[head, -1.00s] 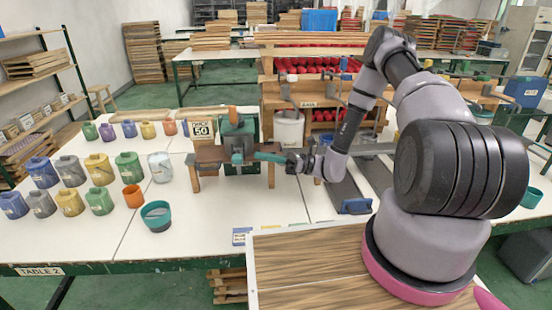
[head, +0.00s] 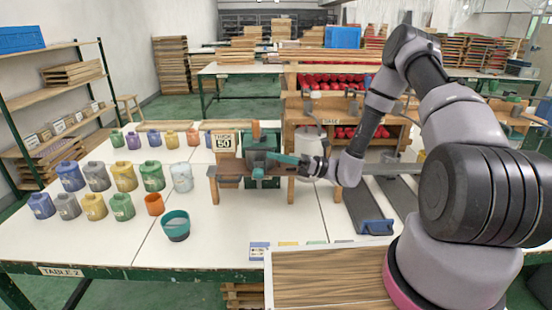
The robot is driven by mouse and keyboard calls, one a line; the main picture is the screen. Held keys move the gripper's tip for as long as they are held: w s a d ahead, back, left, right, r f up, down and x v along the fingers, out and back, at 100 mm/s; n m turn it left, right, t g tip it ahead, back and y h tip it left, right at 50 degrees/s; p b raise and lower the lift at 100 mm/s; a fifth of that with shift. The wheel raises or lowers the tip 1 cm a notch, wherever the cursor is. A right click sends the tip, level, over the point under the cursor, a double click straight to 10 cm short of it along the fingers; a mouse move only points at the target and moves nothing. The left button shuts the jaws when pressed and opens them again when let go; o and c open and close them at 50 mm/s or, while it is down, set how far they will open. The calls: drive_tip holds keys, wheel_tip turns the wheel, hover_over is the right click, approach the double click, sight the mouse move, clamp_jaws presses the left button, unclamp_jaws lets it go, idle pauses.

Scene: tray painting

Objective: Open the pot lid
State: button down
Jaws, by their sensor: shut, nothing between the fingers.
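Lidded pots stand in rows on the left of the white table, among them a pale pot (head: 181,177), a green pot (head: 151,176) and a yellow pot (head: 124,177). The frame does not show which of them the task means. A grey-white bucket (head: 311,138) stands behind my arm, partly hidden. My gripper (head: 270,157), with teal fingers, is shut and empty. It is in front of a dark green block on a wooden stand (head: 231,171), to the right of the pots. I cannot tell whether it touches the block.
A "THICK 50" sign (head: 223,142) is beside the stand. A wood-grain board (head: 330,278) lies in front of my base. The table between bowl and stand is clear.

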drive_tip(key=w+r+m+t+h, duration=0.1)
drive_tip(key=w+r+m+t, duration=0.1)
drive_tip(key=w+r+m, duration=0.2)
drive_tip(key=shift+r+m, duration=1.6)
drive_tip(key=shift+r, duration=2.4)
drive_tip(key=shift+d, duration=0.1)
